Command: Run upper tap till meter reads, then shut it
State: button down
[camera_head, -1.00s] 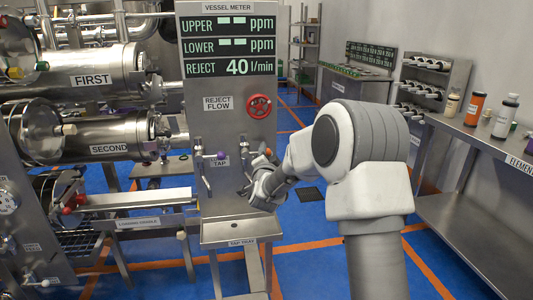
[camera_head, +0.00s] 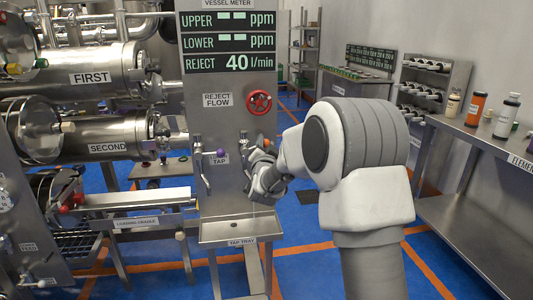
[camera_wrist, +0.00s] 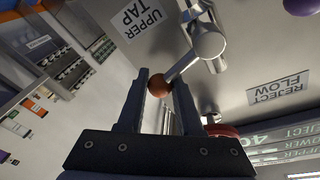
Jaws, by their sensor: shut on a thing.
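The vessel meter (camera_head: 228,41) on the steel panel shows dashes for UPPER and LOWER ppm, and REJECT at 40 l/min. The upper tap lever (camera_wrist: 186,65) ends in a brown-red ball knob (camera_wrist: 158,85), beside the UPPER TAP label (camera_wrist: 133,22) in the wrist view. My gripper (camera_wrist: 163,80) is shut on that knob, a finger on each side. In the head view my gripper (camera_head: 264,172) is at the right-hand tap on the panel and hides most of it. The other tap (camera_head: 200,165), with a purple knob, is left of it. Whether water runs is too small to tell.
A red reject flow handwheel (camera_head: 260,102) is above the taps. A steel tap tray (camera_head: 222,232) is below them. Steel vessels (camera_head: 95,80) and a loading cradle (camera_head: 138,199) stand left. A bench with bottles (camera_head: 480,150) stands right, with blue floor between.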

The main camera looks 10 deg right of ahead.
jog(key=n, duration=0.1)
jog(key=r+n+b, duration=0.1)
jog(key=a+n+t+b, duration=0.1)
jog(key=n, duration=0.1)
jog(key=shift+r+y, duration=0.25)
jog(key=shift+y, duration=0.05)
jog(key=shift+a+r+n+y+b, duration=0.15)
jog(key=shift+a+r+n+b, duration=0.25)
jog(key=shift+n, duration=0.6)
jog(key=shift+a+r+n+y+b, duration=0.15)
jog(key=shift+a+r+n+b, duration=0.15)
jog(key=shift+n, duration=0.7)
jog(key=shift+r, duration=0.1)
jog(key=c, duration=0.6)
grip_release()
jog(key=s+f, duration=0.1)
jog(key=s, duration=0.4)
jog(key=s+a+p, duration=0.1)
jog(key=s, duration=0.5)
jog(key=s+a+f, duration=0.1)
jog(key=s, duration=0.5)
jog(key=shift+f+p, duration=0.3)
jog(key=shift+f, duration=0.05)
